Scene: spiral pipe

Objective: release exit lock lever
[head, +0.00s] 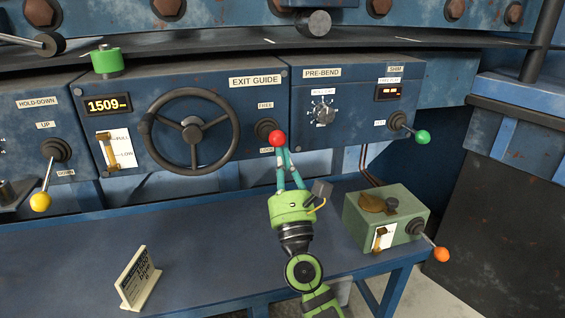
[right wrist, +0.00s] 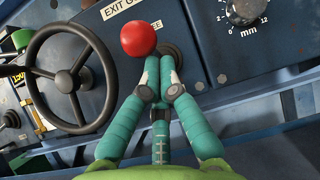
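The exit lock lever has a red ball knob (head: 277,138) and a round dark base on the EXIT GUIDE panel, between the FREE label above and the LOCK label below. In the right wrist view its red knob (right wrist: 138,39) stands just beyond my fingertips, and its stem is hidden. My right gripper (head: 283,154) reaches up from the front, right under the knob. In the right wrist view the teal fingers (right wrist: 157,78) converge and look shut. I cannot tell whether they touch or pinch the stem. My left gripper is not in view.
A black handwheel (head: 193,130) is left of the lever. A PRE-BEND dial (head: 322,113) and a green-knobbed lever (head: 422,136) are right. On the blue bench (head: 210,262) stand a small sign (head: 141,280) and a green box (head: 386,219) with an orange-knobbed lever.

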